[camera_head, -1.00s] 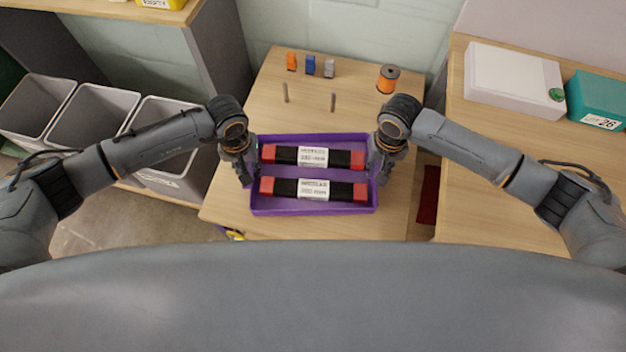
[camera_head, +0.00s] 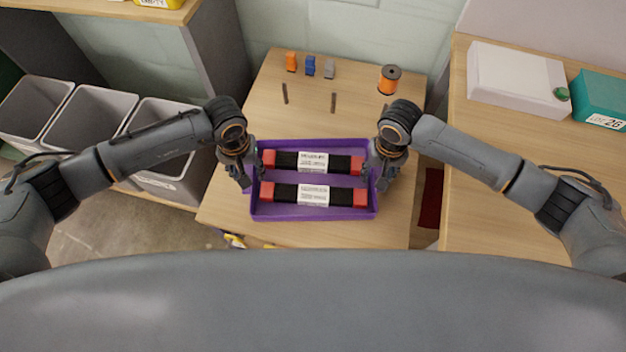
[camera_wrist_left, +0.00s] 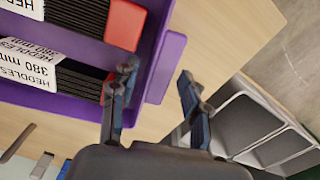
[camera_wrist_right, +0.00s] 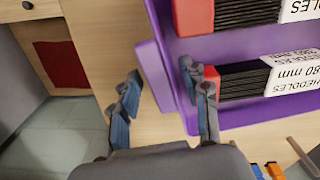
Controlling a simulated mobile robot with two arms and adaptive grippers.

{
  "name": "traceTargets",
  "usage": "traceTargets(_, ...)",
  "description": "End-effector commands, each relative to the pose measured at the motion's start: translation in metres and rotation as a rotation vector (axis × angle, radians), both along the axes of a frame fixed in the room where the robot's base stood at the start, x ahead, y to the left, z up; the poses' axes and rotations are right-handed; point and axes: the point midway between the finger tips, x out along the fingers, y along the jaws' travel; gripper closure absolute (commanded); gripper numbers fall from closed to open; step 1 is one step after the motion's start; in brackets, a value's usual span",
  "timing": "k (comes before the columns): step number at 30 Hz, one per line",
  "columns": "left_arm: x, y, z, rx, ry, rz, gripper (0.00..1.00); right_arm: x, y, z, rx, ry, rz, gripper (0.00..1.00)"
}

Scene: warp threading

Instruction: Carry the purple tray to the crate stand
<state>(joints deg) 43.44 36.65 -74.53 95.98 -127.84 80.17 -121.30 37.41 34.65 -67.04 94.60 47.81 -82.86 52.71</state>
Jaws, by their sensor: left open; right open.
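The purple tray (camera_head: 313,212) sits on the wooden table and holds two black bundles with red ends and white labels, the far bundle (camera_head: 285,160) and the near bundle (camera_head: 285,193). My left gripper (camera_head: 248,182) is open at the tray's left end. In the left wrist view its fingers (camera_wrist_left: 155,100) stand on either side of the tray's end wall (camera_wrist_left: 165,70). My right gripper (camera_head: 378,180) is open at the right end. In the right wrist view its fingers (camera_wrist_right: 160,100) likewise straddle the end wall (camera_wrist_right: 155,75). I see no crate stand that I can identify.
Small orange (camera_head: 291,61), blue (camera_head: 310,66) and grey (camera_head: 329,69) pieces, two upright pegs and an orange spool (camera_head: 389,79) stand behind the tray. Grey bins (camera_head: 90,120) are at left. A right-hand table carries a white box (camera_head: 515,85) and a teal box (camera_head: 600,98).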

Motion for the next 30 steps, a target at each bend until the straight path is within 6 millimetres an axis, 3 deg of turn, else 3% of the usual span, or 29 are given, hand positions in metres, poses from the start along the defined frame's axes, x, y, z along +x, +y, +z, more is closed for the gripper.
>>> traceTargets(9, 0.002, 0.001, 0.068, 0.0, -0.006, 0.0, 0.54, 0.0, 0.001, 0.0, 0.001, 0.0, 0.001, 0.54)
traceTargets(15, 0.001, 0.0, 0.098, 0.001, -0.003, 0.001, 0.54, 0.0, 0.001, 0.0, 0.002, 0.0, 0.001, 0.54)
traceTargets(23, 0.0, 0.001, 0.108, 0.002, 0.0, 0.002, 0.54, 0.001, 0.001, 0.013, 0.003, -0.003, 0.001, 0.54)
traceTargets(30, 0.0, 0.001, 0.108, 0.002, 0.0, 0.001, 0.54, 0.001, 0.001, 0.063, 0.003, -0.005, 0.002, 0.54)
